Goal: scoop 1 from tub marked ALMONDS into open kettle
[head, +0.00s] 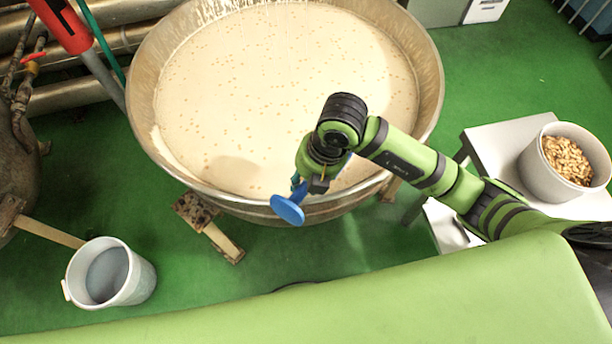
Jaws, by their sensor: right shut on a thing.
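The large open metal kettle (143,85) fills the top centre and holds a pale cream mass (260,85) dotted with small tan specks. My right gripper (308,190) is at the kettle's near rim, shut on a blue scoop (287,209). The scoop hangs tilted and appears at or just outside the rim. No nuts show on it; I cannot tell whether it is empty. A white tub (538,176) of brown nuts (567,160) stands at the right; no marking is readable on it. My left gripper is not in view.
The tub stands on a light grey stand (495,145). A white bucket (141,280) with grey contents stands on the green floor at the lower left. Pipes and a red-and-black post (62,25) are at the upper left.

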